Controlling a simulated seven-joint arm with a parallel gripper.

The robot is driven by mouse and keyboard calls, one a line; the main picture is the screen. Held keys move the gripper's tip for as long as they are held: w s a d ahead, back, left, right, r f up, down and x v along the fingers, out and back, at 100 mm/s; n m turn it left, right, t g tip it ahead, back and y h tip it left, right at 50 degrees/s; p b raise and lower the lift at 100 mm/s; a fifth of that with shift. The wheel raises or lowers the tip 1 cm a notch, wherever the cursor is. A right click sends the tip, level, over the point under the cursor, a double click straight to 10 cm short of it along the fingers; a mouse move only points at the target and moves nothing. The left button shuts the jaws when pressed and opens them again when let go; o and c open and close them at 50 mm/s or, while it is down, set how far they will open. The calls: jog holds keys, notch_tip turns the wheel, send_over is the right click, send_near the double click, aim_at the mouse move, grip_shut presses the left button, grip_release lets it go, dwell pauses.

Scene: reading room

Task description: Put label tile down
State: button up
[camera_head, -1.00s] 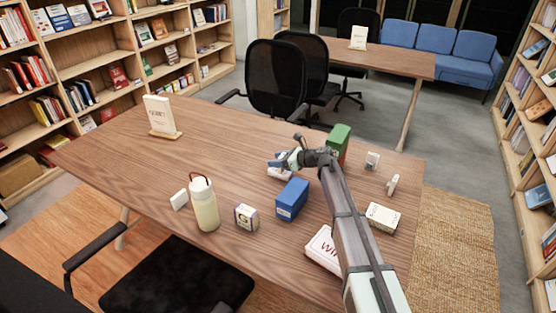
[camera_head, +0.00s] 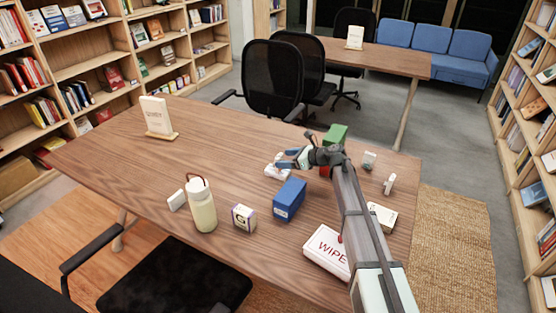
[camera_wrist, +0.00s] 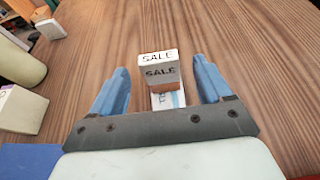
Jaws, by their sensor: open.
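A small pale tile lettered SALE (camera_wrist: 159,68) is in the middle of the wrist view, with a brownish lower edge. A white and blue printed piece (camera_wrist: 168,98) shows just below it; I cannot tell whether they are joined. In the head view the pale tile (camera_head: 275,171) sits on the wooden table beside my gripper's fingertips (camera_head: 281,160). My gripper (camera_wrist: 160,70) is open, with its blue fingers on either side of the tile and clear gaps to both. Nothing is held.
A blue box (camera_head: 289,200) stands close in front of my gripper, a green box (camera_head: 335,135) behind it. A small purple-white box (camera_head: 243,218), a bottle (camera_head: 202,208) and a WIPES pack (camera_head: 325,250) are nearer. A sign (camera_head: 156,117) stands left. The table's left middle is clear.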

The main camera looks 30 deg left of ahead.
jog(key=v, duration=0.6)
jog(key=shift+d, duration=0.2)
